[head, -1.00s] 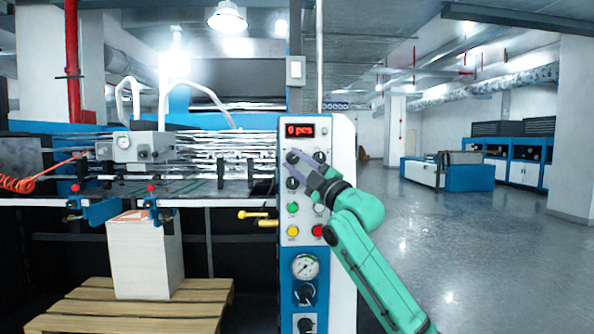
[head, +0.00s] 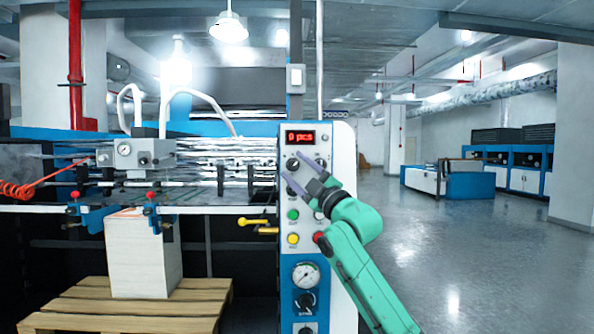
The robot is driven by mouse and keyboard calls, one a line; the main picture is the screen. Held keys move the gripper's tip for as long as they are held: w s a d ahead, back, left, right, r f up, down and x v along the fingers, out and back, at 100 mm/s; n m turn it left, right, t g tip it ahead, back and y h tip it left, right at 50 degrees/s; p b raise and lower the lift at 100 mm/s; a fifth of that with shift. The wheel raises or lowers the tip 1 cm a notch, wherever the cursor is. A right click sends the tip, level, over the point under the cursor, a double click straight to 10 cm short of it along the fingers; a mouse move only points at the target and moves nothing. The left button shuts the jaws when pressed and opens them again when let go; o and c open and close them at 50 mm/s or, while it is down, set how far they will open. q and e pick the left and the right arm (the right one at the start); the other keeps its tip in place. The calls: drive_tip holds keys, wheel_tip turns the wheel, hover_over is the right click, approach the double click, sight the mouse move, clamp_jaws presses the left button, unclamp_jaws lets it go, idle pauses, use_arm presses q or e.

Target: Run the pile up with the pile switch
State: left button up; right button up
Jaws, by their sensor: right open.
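The control panel (head: 286,218) stands at the right end of the machine, with a red display (head: 300,137) reading "0 pcs". Black rotary switches (head: 293,164) sit below the display; their labels are too small to read. My right gripper (head: 293,171) is open in front of these switches, its two fingers spread; I cannot tell whether it touches one. It partly hides the switches behind it. The pile (head: 140,258) is a tall white paper stack on a wooden pallet (head: 120,308), its top near the feeder. My left gripper is not in view.
Green (head: 293,215), yellow (head: 293,239) and red (head: 318,237) buttons, a gauge (head: 306,275) and lower knobs lie below the gripper. A yellow-handled lever (head: 256,222) juts out left of the panel. The floor at right is clear.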

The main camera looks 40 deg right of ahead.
drive_tip(key=shift+s+f+b, duration=0.3)
drive_tip(key=shift+f+b, duration=0.1)
drive_tip(key=shift+b, duration=0.05)
drive_tip(key=b+v, duration=0.9)
drive_tip(key=v, duration=0.4)
drive_tip(key=shift+s+b, duration=0.3)
drive_tip(key=shift+s, duration=0.05)
